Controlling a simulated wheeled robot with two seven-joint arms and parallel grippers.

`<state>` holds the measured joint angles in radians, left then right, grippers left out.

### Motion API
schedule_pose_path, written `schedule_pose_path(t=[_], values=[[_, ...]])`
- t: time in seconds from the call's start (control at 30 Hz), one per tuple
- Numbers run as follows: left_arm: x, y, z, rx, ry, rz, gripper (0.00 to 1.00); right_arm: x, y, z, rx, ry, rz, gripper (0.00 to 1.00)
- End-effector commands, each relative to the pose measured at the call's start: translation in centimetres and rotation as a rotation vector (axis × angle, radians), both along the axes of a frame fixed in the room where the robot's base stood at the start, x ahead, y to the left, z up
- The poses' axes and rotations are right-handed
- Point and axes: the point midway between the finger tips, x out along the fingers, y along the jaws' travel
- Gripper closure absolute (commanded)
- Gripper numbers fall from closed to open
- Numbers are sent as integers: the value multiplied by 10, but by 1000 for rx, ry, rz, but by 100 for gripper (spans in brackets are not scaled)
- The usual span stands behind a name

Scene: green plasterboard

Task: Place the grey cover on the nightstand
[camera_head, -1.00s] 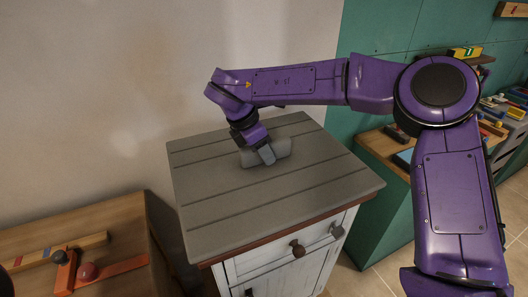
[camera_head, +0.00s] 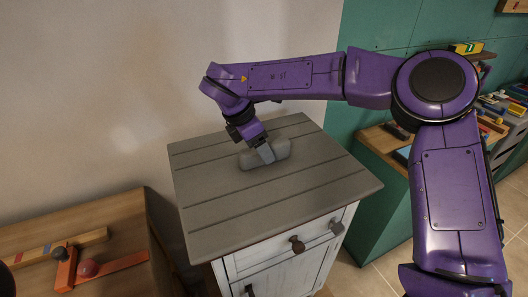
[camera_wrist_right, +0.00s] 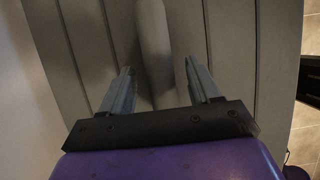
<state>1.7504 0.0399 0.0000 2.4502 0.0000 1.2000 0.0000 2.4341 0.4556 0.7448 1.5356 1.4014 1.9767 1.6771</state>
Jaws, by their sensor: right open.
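The grey cover (camera_head: 225,205) is a planked panel with a raised, rounded grey grip block (camera_head: 281,149) near its middle. It lies over the top of the white nightstand (camera_head: 280,272) and appears level, with its edges close to the cabinet. My right gripper (camera_head: 265,153) is at the grip block. In the right wrist view, the fingers of my right gripper (camera_wrist_right: 158,66) are spread apart, one on each side of the block (camera_wrist_right: 154,40), with space visible between. My left gripper is not in view.
A wooden table (camera_head: 95,225) with orange and wooden parts stands at the lower left. Behind the nightstand is a pale wall (camera_head: 130,80). Green panels and a cabinet (camera_head: 365,215) with tools and blocks stand at the right.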

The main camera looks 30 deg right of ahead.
Motion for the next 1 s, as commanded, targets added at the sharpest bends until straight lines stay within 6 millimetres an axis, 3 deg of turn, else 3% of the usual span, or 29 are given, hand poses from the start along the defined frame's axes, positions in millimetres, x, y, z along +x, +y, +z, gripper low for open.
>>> schedule_pose_path(t=[0.2, 0.4, 1.0], values=[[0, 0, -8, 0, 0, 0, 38, 2, 24, 52, -2, -6, -2, 38], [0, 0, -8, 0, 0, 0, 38, 2, 37, 84, -1, -1, -1, 38], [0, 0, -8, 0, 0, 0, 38, 2, 40, 90, 0, 0, 0, 38]])
